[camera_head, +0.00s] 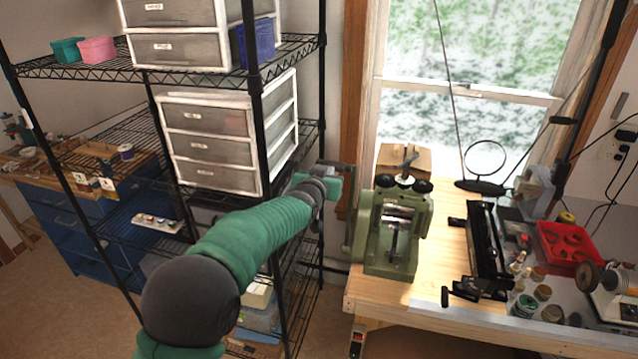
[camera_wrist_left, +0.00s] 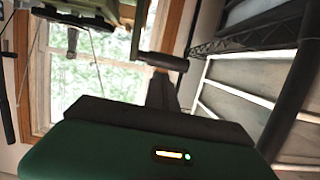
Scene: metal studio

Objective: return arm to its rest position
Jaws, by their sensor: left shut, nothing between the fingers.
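My left arm (camera_head: 245,240) reaches from the bottom of the head view up and to the right. My left gripper (camera_head: 338,182) is at its far end, shut and empty, in front of the black wire shelf's right edge and just left of the green rolling mill (camera_head: 398,235). Its fingertips are small and hard to separate from the crank beside the mill. In the left wrist view the green gripper housing (camera_wrist_left: 150,150) fills the bottom, with part of the mill at the top. My right gripper is in neither view.
The black wire shelf (camera_head: 290,45) holds white drawer units (camera_head: 230,140) close to the arm. The wooden workbench (camera_head: 435,290) carries a red tray (camera_head: 566,245), small jars and a black tool (camera_head: 487,245). The window (camera_head: 455,120) is behind. Open floor (camera_head: 60,315) lies at lower left.

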